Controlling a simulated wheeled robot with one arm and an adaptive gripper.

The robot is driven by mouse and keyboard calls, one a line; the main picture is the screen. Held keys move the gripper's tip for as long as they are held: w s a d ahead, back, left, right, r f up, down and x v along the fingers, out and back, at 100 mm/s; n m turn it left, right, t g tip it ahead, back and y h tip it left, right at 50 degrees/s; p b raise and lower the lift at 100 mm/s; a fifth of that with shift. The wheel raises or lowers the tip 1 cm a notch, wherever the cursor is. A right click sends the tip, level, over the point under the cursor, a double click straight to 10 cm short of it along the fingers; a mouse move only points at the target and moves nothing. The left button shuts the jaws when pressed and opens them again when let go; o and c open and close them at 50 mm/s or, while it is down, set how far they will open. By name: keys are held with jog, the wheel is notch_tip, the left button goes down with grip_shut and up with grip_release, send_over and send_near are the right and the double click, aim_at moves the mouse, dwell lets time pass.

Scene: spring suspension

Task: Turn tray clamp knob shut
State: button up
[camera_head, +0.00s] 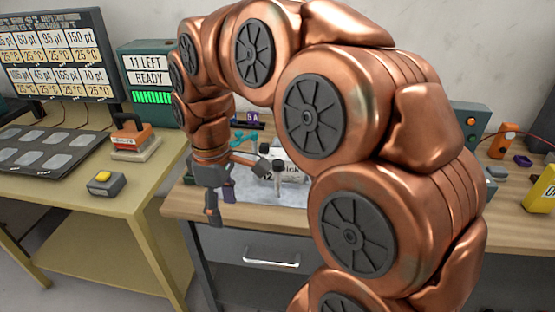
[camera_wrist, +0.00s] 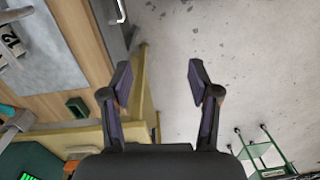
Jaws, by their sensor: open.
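My gripper (camera_head: 238,190) is open and empty in front of the wooden bench. In the wrist view, the two fingers of my gripper (camera_wrist: 159,78) stand wide apart over bare floor, with nothing between them. A pale tray (camera_head: 240,193) lies on the bench, partly hidden by my arm; it also shows at the left of the wrist view (camera_wrist: 75,45). I cannot tell which part is the clamp knob; no finger touches the tray.
The bench front has a grey drawer (camera_head: 270,258). A green display box (camera_head: 150,80) reads "11 LEFT READY". A green frame (camera_wrist: 262,150) stands on the floor.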

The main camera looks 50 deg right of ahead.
jog(key=w+d+r+n, duration=0.2)
jog(key=w+d, duration=0.4)
jog(key=d, duration=0.4)
jog(key=n, duration=0.2)
send_over(278, 162)
jog(key=shift+a+f+t, duration=0.1)
jog(key=shift+t, duration=0.3)
jog(key=shift+s+f, duration=0.1)
jog(key=shift+f, duration=0.2)
jog(key=shift+f+p, duration=0.65)
jog(key=shift+f, duration=2.95)
jog(key=shift+c, duration=0.2)
grip_shut()
